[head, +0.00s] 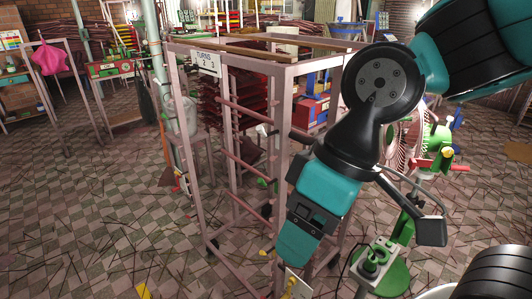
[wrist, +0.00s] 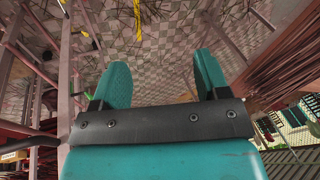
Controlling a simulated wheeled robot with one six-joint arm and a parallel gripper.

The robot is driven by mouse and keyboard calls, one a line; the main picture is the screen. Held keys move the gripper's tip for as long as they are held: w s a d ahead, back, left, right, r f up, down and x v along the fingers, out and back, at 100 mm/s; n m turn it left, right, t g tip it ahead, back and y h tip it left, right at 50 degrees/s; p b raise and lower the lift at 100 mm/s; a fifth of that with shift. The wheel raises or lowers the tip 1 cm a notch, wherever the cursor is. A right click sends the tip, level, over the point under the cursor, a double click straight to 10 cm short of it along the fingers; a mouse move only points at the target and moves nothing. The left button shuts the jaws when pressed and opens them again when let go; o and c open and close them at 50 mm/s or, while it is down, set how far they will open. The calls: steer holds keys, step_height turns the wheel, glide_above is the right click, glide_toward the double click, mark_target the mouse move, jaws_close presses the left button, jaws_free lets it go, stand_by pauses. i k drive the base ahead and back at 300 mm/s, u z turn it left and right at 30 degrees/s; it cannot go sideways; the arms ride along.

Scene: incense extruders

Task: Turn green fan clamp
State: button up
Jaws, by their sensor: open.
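A green fan (head: 437,138) stands at the right in the head view, partly hidden behind my arm. Its round cage shows to the left of its green motor housing. A green pole (head: 406,224) and round green base (head: 393,279) show below. I cannot tell the clamp apart for certain. My gripper (wrist: 161,62) is open and empty in the wrist view, with two teal fingers apart over the tiled floor. In the head view it points downward in front of the rack, to the left of the fan, touching nothing that I can make out.
A tall pinkish metal rack (head: 279,135) with a small sign (head: 206,61) stands at the middle, close behind my gripper. A grey box with a green knob (head: 374,262) is near the fan base. Open tiled floor (head: 85,215), strewn with thin sticks, lies at the left.

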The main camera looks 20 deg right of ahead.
mark_target(421, 204)
steer(key=z, duration=1.55)
steer(key=k, duration=0.5)
steer(key=z, duration=1.45)
steer(key=i, duration=0.95)
steer(key=u, duration=1.75)
